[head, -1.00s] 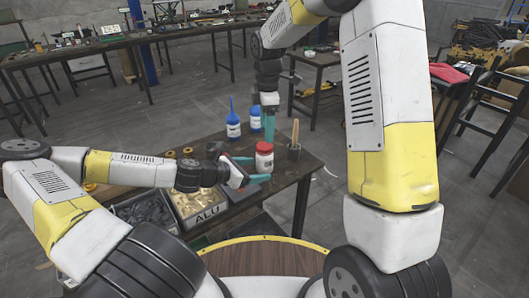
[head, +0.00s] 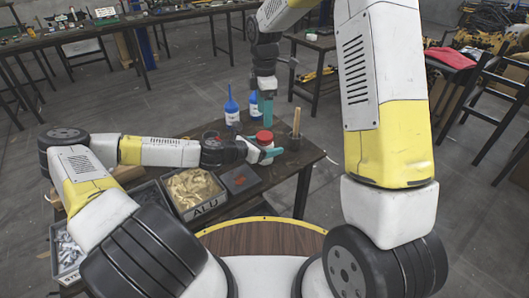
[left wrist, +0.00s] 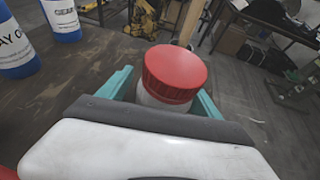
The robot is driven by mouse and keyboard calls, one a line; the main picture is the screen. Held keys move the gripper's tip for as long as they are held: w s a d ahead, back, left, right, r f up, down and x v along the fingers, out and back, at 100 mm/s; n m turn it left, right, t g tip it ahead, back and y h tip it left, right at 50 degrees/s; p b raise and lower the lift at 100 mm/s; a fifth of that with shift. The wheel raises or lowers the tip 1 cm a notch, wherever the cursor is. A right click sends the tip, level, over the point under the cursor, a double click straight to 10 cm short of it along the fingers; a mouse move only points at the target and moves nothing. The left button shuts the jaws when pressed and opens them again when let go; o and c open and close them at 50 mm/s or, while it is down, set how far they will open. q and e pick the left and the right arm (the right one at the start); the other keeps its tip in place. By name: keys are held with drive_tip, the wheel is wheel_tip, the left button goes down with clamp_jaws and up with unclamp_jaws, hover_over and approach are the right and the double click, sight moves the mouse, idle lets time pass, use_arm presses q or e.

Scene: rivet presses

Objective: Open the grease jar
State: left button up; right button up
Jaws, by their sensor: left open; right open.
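The grease jar (head: 265,138) is white with a red lid and stands upright on the dark table, its lid on. It also shows in the left wrist view (left wrist: 173,76), between the teal fingers of my left gripper (left wrist: 165,97). In the head view my left gripper (head: 268,151) reaches the jar from the left with its fingers around it, open; I cannot tell whether they touch it. My right gripper (head: 266,106) points down above and behind the jar, open. Its fingertips are apart from the lid in the head view.
Two blue bottles (head: 232,110) stand behind the jar to the left. A dark cup (head: 293,140) with a wooden stick stands right of it. An ALU bin (head: 204,207) of tan parts and a dark box (head: 240,180) sit in front.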

use_arm(q)
drive_tip(key=shift+d, duration=0.1)
clamp_jaws()
idle(0.3)
